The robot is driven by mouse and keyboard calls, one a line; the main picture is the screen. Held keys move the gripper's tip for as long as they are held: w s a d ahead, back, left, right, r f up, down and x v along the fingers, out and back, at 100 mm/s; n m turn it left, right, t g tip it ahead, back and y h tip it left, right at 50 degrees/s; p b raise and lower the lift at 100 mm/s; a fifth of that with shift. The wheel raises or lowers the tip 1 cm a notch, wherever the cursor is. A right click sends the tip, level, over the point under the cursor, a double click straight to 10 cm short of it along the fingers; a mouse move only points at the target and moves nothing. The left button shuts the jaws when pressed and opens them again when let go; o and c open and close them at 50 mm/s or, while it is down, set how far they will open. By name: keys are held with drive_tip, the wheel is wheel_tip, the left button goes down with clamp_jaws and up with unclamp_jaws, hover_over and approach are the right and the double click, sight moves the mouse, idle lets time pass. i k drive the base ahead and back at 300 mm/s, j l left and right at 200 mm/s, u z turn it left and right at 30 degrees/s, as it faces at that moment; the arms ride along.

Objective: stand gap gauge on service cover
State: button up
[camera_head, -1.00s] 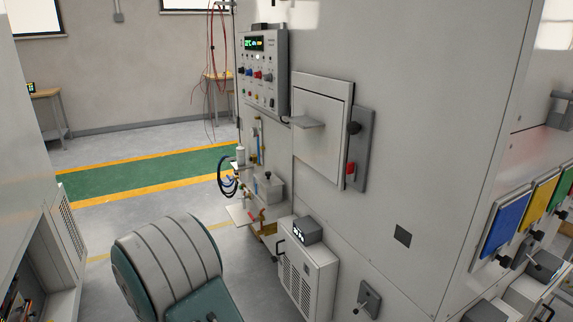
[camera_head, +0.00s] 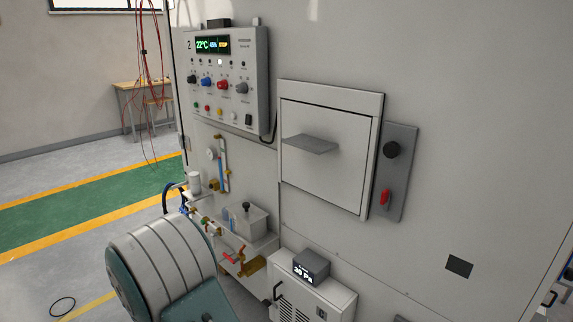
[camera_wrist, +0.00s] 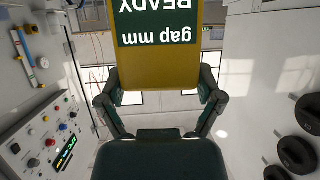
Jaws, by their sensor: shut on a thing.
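The gap gauge (camera_wrist: 170,60) is a mustard-yellow block with a dark green face reading "gap mm" and "READY", upside down in the wrist view. My gripper (camera_wrist: 162,92) is shut on it, one finger at each side. Neither the gripper nor the gauge shows in the head view. In the head view, a square hatch (camera_head: 325,172) with a small ledge (camera_head: 310,144) sticks out of the pale machine wall. Below it stands a vented white cabinet (camera_head: 338,300) with a dark display box (camera_head: 311,265) on top. I cannot tell which of these is the service cover.
A control panel (camera_head: 228,80) with knobs is at the upper left of the wall. A grey plate (camera_head: 400,172) with a black knob and red handle is right of the hatch. Open floor (camera_head: 60,232) lies left.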

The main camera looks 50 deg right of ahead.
sight(313, 141)
drive_tip(key=i+l, duration=0.1)
drive_tip(key=i, duration=1.1)
drive_tip(key=i+j+u, duration=0.1)
drive_tip(key=i+u, duration=0.25)
drive_tip(key=i, duration=0.25)
drive_tip(key=i+u, duration=0.35)
drive_tip(key=i, duration=0.3)
drive_tip(key=i+z, duration=0.15)
drive_tip(key=z, duration=0.2)
drive_tip(key=i+z, duration=0.1)
drive_tip(key=z, duration=0.25)
drive_tip(key=i+j+z, duration=0.1)
drive_tip(key=z, duration=2.85)
